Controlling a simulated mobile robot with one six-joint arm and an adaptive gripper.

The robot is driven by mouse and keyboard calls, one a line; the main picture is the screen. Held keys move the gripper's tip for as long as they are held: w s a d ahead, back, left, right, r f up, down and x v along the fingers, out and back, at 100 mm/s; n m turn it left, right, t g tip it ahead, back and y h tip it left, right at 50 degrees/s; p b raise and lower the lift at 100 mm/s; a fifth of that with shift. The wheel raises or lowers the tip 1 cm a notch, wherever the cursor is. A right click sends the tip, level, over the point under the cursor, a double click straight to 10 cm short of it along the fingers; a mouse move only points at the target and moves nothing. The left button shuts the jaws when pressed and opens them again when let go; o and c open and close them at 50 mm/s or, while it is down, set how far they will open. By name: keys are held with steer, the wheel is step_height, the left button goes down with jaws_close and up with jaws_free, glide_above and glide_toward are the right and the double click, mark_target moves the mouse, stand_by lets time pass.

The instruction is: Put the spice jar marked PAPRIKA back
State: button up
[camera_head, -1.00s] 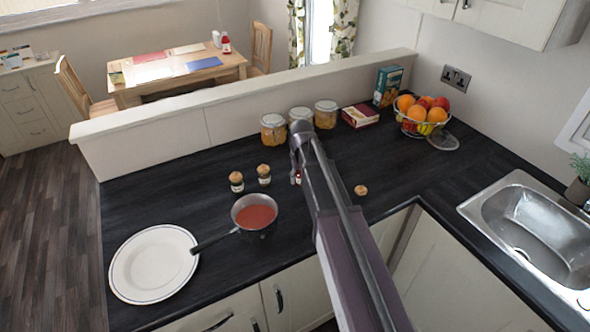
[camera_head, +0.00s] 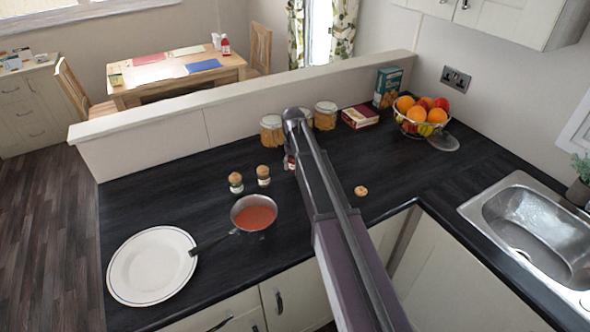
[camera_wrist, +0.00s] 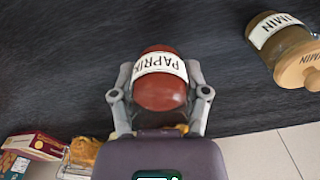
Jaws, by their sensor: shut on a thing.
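The red PAPRIKA jar (camera_wrist: 161,88) is between the two fingers of my gripper (camera_wrist: 158,92) in the wrist view. The gripper is shut on it, and its white label faces the camera with the last letter cut off. In the head view only a sliver of the jar (camera_head: 290,163) shows beside my arm, which hides the gripper. A jar with a wooden lid, its label reading "MIN" (camera_wrist: 275,35), shows at the upper right of the wrist view. Two small wooden-lidded jars stand on the counter in the head view, one left (camera_head: 236,182) and one right (camera_head: 263,175).
A pan of red sauce (camera_head: 254,213) and a white plate (camera_head: 152,265) are left of my arm. Large glass jars (camera_head: 326,116) line the low wall. A small round tan item (camera_head: 361,191) lies right of my arm. A fruit bowl (camera_head: 422,127) and sink (camera_head: 525,225) are further right.

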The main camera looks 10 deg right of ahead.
mark_target(293, 175)
steer(key=shift+w, duration=0.35)
steer(key=shift+w+f+b, duration=0.35)
steer(key=shift+f+b, duration=1.45)
steer(key=shift+f, duration=0.05)
steer(key=shift+f, duration=0.15)
steer(key=o, duration=1.2)
steer(key=shift+r, duration=0.25)
step_height(293, 175, up, 12)
steer(key=p, duration=1.2)
